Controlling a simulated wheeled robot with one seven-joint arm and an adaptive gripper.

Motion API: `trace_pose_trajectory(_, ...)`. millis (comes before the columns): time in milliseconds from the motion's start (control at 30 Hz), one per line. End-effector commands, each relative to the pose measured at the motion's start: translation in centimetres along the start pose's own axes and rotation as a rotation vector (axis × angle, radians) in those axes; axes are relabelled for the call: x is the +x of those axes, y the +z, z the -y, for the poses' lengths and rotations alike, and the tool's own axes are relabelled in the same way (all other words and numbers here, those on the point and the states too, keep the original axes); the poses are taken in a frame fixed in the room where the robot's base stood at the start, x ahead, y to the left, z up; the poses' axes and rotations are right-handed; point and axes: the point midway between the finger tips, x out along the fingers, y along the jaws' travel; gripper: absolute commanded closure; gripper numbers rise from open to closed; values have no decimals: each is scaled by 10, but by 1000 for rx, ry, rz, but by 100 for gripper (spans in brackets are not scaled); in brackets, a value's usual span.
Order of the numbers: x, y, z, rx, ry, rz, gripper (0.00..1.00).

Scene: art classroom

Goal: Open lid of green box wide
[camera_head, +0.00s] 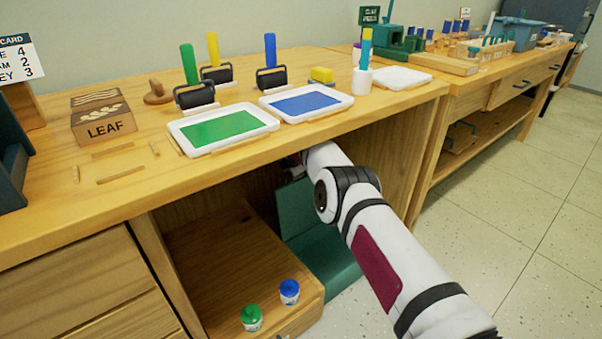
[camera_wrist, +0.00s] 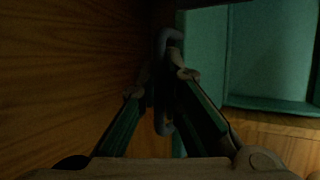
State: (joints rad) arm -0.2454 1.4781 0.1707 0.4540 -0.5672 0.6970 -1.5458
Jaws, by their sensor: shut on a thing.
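The green box (camera_head: 335,262) sits in the open bay under the worktop, right of a wooden drawer unit. My arm reaches under the worktop edge, and my gripper is mostly hidden there in the head view. In the wrist view my gripper (camera_wrist: 161,86) is shut on a dark grey handle (camera_wrist: 170,38), which shows between and beyond the fingertips. Green box surfaces (camera_wrist: 270,55) show to the right of the fingers. The exact lid angle is hard to tell.
The worktop (camera_head: 60,215) overhangs my arm. A wooden wall (camera_wrist: 60,80) is close left of the fingers. Green (camera_head: 251,318) and blue (camera_head: 289,291) jars stand on the drawer unit (camera_head: 210,250). Printing trays lie above. The floor (camera_head: 520,230) at right is clear.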

Motion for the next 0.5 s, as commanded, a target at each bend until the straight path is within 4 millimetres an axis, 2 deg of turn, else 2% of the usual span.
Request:
trace_pose_trajectory(100, 0, -7, 2, -4, -16, -7, 100)
trace_pose_trajectory(500, -1, -9, 3, -5, -24, -9, 100)
